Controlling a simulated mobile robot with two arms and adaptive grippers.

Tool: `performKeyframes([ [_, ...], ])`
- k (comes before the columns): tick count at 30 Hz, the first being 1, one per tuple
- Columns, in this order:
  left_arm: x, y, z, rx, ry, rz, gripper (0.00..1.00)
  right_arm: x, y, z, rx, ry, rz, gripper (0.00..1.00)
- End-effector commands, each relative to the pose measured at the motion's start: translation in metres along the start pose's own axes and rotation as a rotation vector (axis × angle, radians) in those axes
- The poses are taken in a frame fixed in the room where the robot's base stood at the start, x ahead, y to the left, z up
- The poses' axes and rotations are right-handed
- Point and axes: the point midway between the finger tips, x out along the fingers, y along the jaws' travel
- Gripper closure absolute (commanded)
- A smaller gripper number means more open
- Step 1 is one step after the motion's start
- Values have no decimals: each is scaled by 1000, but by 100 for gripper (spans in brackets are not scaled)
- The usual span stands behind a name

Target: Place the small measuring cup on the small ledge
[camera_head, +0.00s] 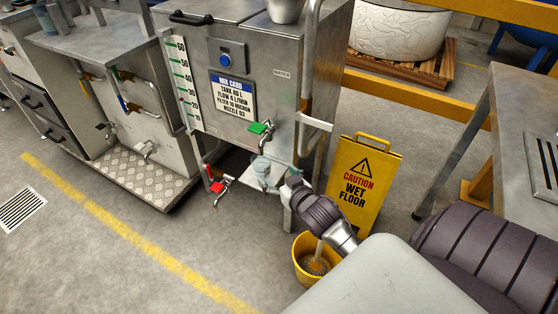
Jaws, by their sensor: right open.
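A small pale measuring cup (262,166) stands under the green-handled tap (263,131) at the front of the steel tank. It appears to rest on the small ledge (248,184) below that tap, though contact at its base is too small to be sure of. My right gripper (281,180) is open, just to the right of the cup and close to it. I cannot tell whether the fingers touch the cup. My left gripper is not in view.
A red-handled tap (219,187) is left of the ledge. A yellow wet floor sign (362,184) and a yellow bucket (303,262) stand near my right arm. A steel table (478,130) is at the right.

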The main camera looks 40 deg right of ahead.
Motion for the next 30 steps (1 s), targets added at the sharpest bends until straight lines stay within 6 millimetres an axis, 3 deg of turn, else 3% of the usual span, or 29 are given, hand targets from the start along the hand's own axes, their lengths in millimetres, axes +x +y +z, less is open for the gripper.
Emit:
performKeyframes([
  [4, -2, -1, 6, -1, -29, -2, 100, -12, -9, 8, -9, -46, -3, 11],
  [7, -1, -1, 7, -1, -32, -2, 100, -36, -30, 28, -39, -172, -13, 11],
  [12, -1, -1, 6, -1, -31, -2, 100, -110, -79, 69, -129, -487, -81, 11],
  [15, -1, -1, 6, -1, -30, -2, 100, -158, -100, 84, -182, -650, -140, 11],
  [19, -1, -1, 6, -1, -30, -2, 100, -204, -115, 94, -233, -793, -205, 11],
  [23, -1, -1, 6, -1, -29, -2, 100, -223, -120, 96, -255, -849, -234, 11],
  [30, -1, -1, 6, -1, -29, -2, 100, -224, -120, 96, -257, -854, -235, 11],
])
